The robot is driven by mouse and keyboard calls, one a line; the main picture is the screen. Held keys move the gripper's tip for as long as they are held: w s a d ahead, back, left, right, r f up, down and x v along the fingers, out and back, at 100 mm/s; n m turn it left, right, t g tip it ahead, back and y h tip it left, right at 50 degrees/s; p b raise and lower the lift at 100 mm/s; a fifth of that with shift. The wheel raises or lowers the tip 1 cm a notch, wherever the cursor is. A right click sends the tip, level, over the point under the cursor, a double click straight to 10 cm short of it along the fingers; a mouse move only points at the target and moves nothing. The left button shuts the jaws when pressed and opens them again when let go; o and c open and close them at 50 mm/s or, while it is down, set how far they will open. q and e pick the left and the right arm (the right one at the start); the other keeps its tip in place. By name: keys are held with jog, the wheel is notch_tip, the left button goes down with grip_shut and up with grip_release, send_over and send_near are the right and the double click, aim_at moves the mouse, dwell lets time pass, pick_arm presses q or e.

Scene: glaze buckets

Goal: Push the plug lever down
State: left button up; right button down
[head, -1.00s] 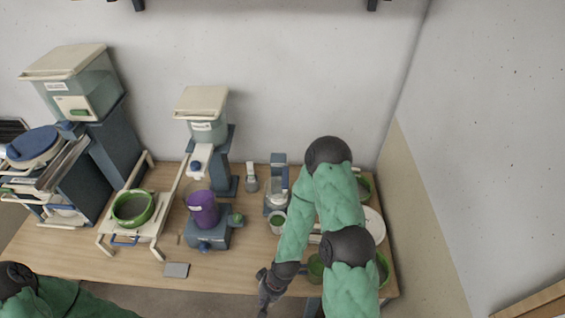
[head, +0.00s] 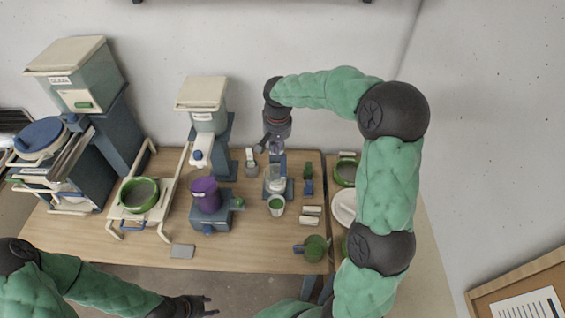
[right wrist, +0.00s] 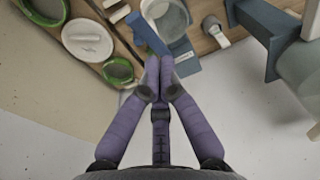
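A small blue stand (head: 279,160) with a clear vessel (head: 275,184) stands at the back of the table, right of centre. I cannot tell for sure which part is the plug lever. My right gripper (head: 277,150) is over the top of this stand, pointing down. In the right wrist view its fingers (right wrist: 160,66) are together and hold nothing visible. A blue bar (right wrist: 147,33) and the clear vessel (right wrist: 166,20) show just beyond the fingertips; contact cannot be told. My left gripper (head: 209,305) is open and empty, low in front of the table.
A cup with green contents (head: 277,205) stands in front of the stand. A purple bucket (head: 205,194) on a blue base and a glaze dispenser (head: 203,121) are to the left. A green round pot (head: 316,249) stands at the front right.

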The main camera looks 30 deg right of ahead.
notch_tip(320, 180, up, 5)
send_over(282, 169)
jog(key=shift+d+f+m+h, duration=0.1)
jog(key=shift+d+m+h, duration=0.05)
jog(key=shift+m+h, duration=0.25)
jog(key=f, duration=0.3)
jog(key=f+p, duration=0.1)
jog(key=f, duration=0.2)
jog(key=w+f+p, duration=0.1)
jog(key=f, duration=0.3)
jog(key=shift+d, duration=0.3)
jog(key=f, duration=0.2)
jog(key=s, duration=0.1)
jog(key=shift+a+f+p, duration=0.3)
jog(key=shift+f+p, duration=0.05)
jog(key=shift+f, duration=0.05)
jog(key=shift+s+a+f, duration=0.1)
jog(key=shift+s+f, duration=0.05)
jog(key=shift+f, duration=0.3)
